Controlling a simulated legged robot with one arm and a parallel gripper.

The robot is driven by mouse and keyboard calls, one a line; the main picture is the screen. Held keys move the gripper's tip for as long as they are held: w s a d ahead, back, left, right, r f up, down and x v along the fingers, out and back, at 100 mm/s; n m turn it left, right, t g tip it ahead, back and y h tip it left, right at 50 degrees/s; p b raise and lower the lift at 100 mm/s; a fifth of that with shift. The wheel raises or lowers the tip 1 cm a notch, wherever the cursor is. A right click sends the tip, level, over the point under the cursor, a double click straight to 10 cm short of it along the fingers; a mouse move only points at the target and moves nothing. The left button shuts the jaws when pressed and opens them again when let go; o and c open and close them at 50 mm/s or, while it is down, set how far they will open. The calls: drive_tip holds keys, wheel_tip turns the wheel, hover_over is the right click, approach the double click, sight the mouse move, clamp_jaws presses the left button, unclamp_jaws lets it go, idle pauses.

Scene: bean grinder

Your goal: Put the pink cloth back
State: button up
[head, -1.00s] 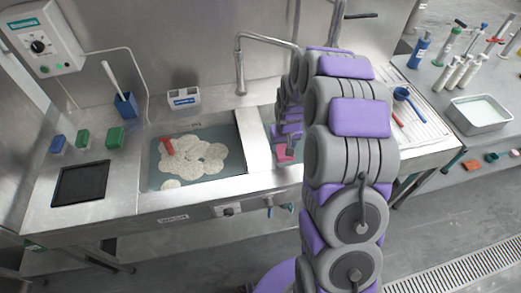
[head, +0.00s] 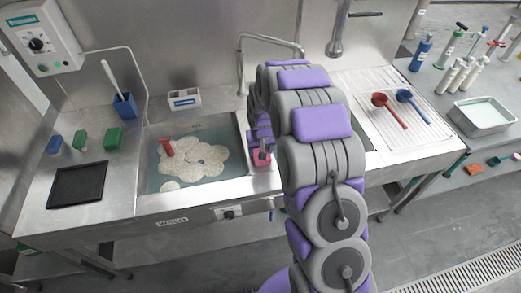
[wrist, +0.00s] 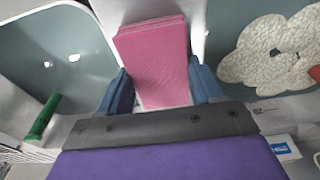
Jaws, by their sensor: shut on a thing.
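The pink cloth (wrist: 155,65) is a folded, flat stack that fills the space between the two blue fingers of my gripper (wrist: 162,88) in the wrist view. My gripper is shut on it. In the head view only a small pink part of the cloth (head: 262,158) shows, below my gripper at the strip between the two sink basins. My arm hides most of the gripper there. I cannot tell whether the cloth touches the steel divider (wrist: 110,12) under it.
The left basin holds pale foam (head: 195,162) and a red object (head: 167,148). The other basin (wrist: 60,50) has a green object (wrist: 44,117) near it. A red ladle (head: 388,108) and blue ladle (head: 411,101) lie on the drainboard. The faucet (head: 241,70) stands close behind my arm.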

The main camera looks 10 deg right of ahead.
drive_tip(key=shift+a, duration=0.1)
drive_tip(key=o, duration=0.5)
drive_tip(key=shift+a, duration=0.1)
drive_tip(key=o, duration=0.4)
drive_tip(key=shift+d, duration=0.3)
drive_tip(key=shift+o, duration=0.2)
drive_tip(key=shift+a+r, duration=0.1)
drive_tip(key=shift+r, duration=0.3)
wheel_tip(320, 180, up, 11)
drive_tip(key=s+p, duration=0.2)
drive_tip(key=shift+r, duration=0.15)
drive_tip(key=s+r+g, duration=0.1)
drive_tip(key=s+r, duration=0.3)
drive_tip(key=s, duration=0.9)
drive_tip(key=s+r+g, duration=0.1)
drive_tip(key=s+r, duration=0.3)
drive_tip(key=s, duration=0.9)
drive_tip(key=s+r+g, duration=0.1)
drive_tip(key=s+r, duration=0.4)
drive_tip(key=s, duration=0.8)
drive_tip(key=shift+s+g, duration=0.3)
drive_tip(key=shift+s, duration=0.1)
